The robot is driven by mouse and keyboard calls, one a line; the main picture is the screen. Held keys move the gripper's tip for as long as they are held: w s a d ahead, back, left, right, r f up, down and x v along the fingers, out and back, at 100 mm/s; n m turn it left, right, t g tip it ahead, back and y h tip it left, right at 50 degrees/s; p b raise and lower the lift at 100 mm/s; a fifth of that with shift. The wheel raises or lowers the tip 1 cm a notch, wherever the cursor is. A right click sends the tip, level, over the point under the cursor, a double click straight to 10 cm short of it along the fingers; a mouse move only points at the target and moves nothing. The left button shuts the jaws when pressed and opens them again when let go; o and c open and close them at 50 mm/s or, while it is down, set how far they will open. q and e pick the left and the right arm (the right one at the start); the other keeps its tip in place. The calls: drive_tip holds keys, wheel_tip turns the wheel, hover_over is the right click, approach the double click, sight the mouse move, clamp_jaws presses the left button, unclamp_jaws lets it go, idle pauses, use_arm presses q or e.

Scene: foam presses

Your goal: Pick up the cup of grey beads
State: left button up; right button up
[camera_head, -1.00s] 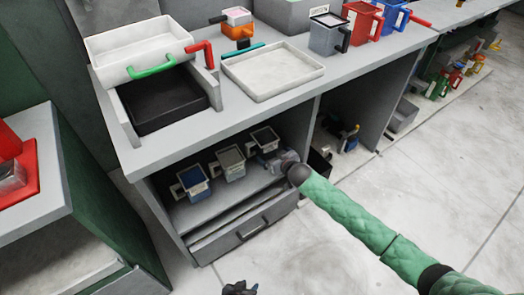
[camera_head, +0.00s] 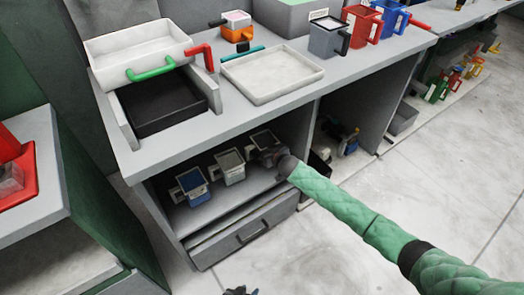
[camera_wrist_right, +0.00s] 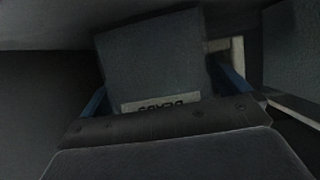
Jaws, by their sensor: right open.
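Three small cups stand in a row on the shelf under the counter: a blue one (camera_head: 191,182), a pale grey one (camera_head: 231,169) and a dark grey one (camera_head: 262,138) at the right end. My right gripper (camera_head: 266,157) is at the right-end cup and partly covers it. In the right wrist view a grey cup (camera_wrist_right: 155,60) with an upside-down label reading "BEADS" fills the middle, between the open fingers (camera_wrist_right: 165,100). What the cups hold is too dark or small to tell. My left gripper (camera_head: 240,291) shows only as a dark tip at the bottom edge.
The counter above the shelf holds a white tray (camera_head: 297,90), a white bin with a green handle (camera_head: 135,45) and several cups. A side panel (camera_head: 304,130) stands close right of my right gripper. A drawer (camera_head: 245,232) lies below the shelf.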

drive_tip(key=c, duration=0.9)
wheel_tip(320, 180, up, 10)
